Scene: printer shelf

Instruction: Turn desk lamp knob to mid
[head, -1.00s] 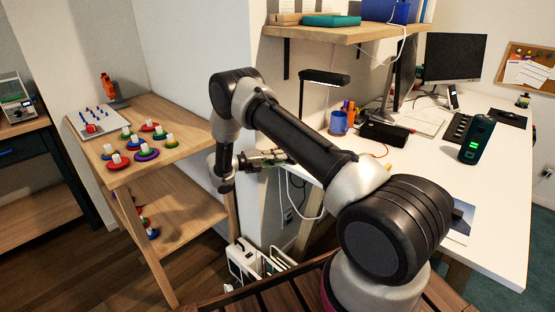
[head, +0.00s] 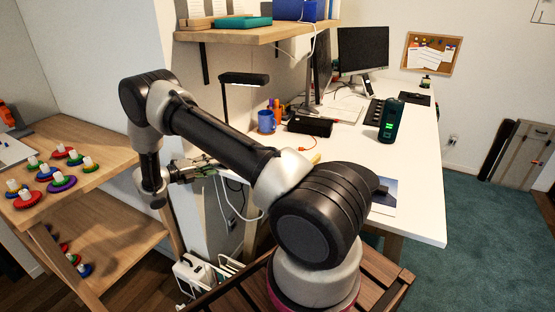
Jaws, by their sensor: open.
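The desk lamp (head: 245,79) stands at the desk's left end, with a flat black head on a thin dark upright stem. Its base and knob are hidden behind my arm or too small to make out. My gripper (head: 212,168) is at the end of my arm, left of and below the lamp, near the desk's left edge. It points right, and its fingers look open and empty. It is apart from the lamp.
The white desk (head: 420,185) holds a blue mug (head: 266,122), a black box (head: 310,126), a dark device with green lights (head: 390,120) and a monitor (head: 363,50). A wall shelf (head: 258,34) hangs above the lamp. A wooden rack (head: 110,150) stands left.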

